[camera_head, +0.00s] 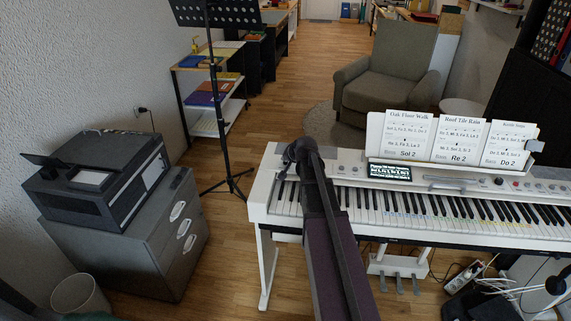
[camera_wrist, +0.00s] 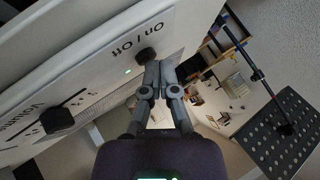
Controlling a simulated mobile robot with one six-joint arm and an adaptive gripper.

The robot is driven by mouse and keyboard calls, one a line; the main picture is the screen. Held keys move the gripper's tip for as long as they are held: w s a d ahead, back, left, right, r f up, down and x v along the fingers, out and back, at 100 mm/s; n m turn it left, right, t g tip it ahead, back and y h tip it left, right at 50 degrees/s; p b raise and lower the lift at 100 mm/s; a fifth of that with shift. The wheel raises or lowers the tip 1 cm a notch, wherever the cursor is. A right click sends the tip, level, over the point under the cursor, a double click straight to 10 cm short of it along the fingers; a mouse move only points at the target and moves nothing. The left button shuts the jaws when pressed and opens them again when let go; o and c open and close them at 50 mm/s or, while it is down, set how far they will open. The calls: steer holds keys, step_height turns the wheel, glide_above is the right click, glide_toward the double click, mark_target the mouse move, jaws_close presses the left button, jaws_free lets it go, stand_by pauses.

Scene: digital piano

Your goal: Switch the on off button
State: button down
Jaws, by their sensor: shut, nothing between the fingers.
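The white digital piano (camera_head: 430,205) stands in the middle and right of the head view. In the wrist view its panel shows the on/off button (camera_wrist: 145,54), a small dark round knob beside the upside-down "On / Off" label (camera_wrist: 137,38). A small green light (camera_wrist: 127,71) glows near it. My gripper (camera_wrist: 159,64) is shut and empty, its fingertips right beside the button. I cannot tell whether they touch it. In the head view my arm reaches to the piano's left end, and it hides the button there.
A music stand (camera_head: 222,120) rises left of the piano. Song sheets (camera_head: 457,140) stand on the piano's rest. A grey drawer cabinet (camera_head: 140,245) is at left, with open floor between.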

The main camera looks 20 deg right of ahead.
mark_target(285, 163)
steer(key=shift+r, duration=0.1)
steer(key=shift+r+p, duration=0.85)
steer(key=shift+p, duration=0.2)
steer(key=shift+r+p, duration=2.5)
steer(key=shift+r, duration=0.05)
steer(key=s+a+r+n+g+p, duration=0.2)
steer(key=s+a+n+g+p, duration=0.2)
steer(key=s+a, duration=0.7)
steer(key=s+a+r+n+g+p, duration=0.1)
steer(key=s+a+n+g+p, duration=0.3)
steer(key=s+a, duration=0.7)
steer(key=s+g+p, duration=0.1)
steer(key=s, duration=0.2)
steer(key=shift+s+a+r+n, duration=0.25)
steer(key=shift+a+r+n, duration=0.05)
steer(key=shift+a+r, duration=0.05)
